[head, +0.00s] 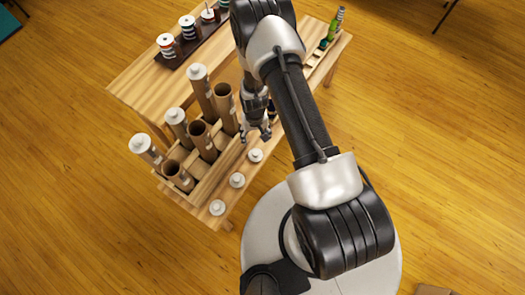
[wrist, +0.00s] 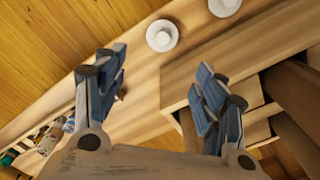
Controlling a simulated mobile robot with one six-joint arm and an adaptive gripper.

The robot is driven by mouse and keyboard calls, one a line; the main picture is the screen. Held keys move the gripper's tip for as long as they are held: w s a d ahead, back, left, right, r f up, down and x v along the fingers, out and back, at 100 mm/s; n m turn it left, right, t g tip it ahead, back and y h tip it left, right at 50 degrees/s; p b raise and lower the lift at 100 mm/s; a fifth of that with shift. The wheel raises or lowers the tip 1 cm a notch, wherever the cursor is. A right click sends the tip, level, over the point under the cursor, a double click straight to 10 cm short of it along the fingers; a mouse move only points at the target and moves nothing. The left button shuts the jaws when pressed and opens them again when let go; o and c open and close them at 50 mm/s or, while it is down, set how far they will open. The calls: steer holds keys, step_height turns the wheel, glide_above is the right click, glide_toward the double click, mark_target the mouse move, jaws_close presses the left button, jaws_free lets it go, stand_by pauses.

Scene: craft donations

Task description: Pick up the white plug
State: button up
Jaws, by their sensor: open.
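Three white plugs lie loose in a row along the near edge of the wooden table: one nearest my gripper (head: 255,155), a middle plug (head: 237,180) and a front plug (head: 217,208). More white plugs (head: 197,71) cap several upright brown tubes. My gripper (head: 257,133) is open and empty, just above and beyond the nearest loose plug in the head view. In the wrist view, one white plug (wrist: 162,36) lies ahead of the open fingers (wrist: 158,78), and another plug (wrist: 224,7) is cut by the top edge. A small pale bit shows beside the left finger.
A wooden rack (head: 215,170) with capped and open brown tubes (head: 199,135) stands left of my gripper. A dark tray (head: 190,48) with spools is at the back. A green bottle (head: 335,22) stands at the far right. The table's near edge runs beside the plugs.

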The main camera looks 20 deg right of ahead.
steer(key=b, duration=0.4)
glide_toward(255, 154)
steer(key=f, duration=0.5)
steer(key=shift+s+d, duration=0.2)
steer(key=shift+d, duration=0.2)
steer(key=shift+w+a+f+b, duration=0.15)
steer(key=shift+f+b, duration=0.5)
steer(key=shift+f, duration=0.75)
steer(key=shift+w+a+f+b, duration=0.1)
steer(key=shift+f+b, duration=0.55)
steer(key=shift+f, duration=0.75)
steer(key=shift+r, duration=0.1)
steer(key=c, duration=0.5)
